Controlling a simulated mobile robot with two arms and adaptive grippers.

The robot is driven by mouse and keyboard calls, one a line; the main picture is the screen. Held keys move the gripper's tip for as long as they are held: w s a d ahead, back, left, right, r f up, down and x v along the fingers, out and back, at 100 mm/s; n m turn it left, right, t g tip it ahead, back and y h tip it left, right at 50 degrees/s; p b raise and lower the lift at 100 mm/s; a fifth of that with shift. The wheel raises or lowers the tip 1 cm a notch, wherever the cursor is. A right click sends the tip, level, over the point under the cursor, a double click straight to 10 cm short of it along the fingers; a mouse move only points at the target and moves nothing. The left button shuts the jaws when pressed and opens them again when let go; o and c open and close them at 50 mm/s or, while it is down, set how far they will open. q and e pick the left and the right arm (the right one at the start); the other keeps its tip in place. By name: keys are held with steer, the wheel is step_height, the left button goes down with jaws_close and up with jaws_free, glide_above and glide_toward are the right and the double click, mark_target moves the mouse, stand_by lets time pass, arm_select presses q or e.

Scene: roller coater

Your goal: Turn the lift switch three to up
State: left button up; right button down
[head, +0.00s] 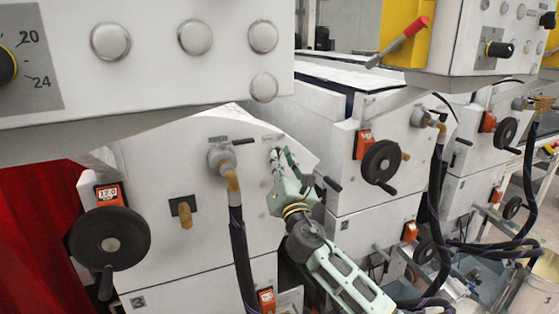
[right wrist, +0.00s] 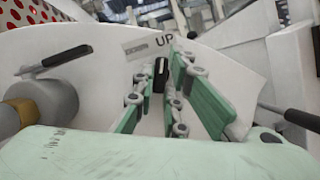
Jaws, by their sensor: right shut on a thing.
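The lift switch shows in the right wrist view as a small black knob (right wrist: 160,75) on a white panel (right wrist: 100,70). The letters UP stand beside it. My right gripper (right wrist: 154,88) has its green fingers on either side of the knob and is shut on it. In the head view, my right gripper (head: 280,160) reaches the upper right part of the white machine side panel (head: 150,150). There its fingers mostly hide the switch. I cannot read a number on the switch. My left gripper is not in view.
A hose fitting (head: 221,158) with a dark hose and a black lever sit left of my right gripper. Another black lever (head: 332,184) is close on its right. Handwheels (head: 110,245) stand out from the panels. A control box (head: 150,60) overhangs above.

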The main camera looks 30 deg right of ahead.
steer(key=shift+r+m+h, duration=0.2)
steer(key=shift+m+h, duration=0.1)
steer(key=shift+m, duration=0.5)
steer(key=c, duration=1.8)
jaws_free()
steer(key=shift+s, duration=0.1)
steer(key=shift+f, duration=0.1)
steer(key=v, duration=1.2)
steer(key=shift+a, duration=0.1)
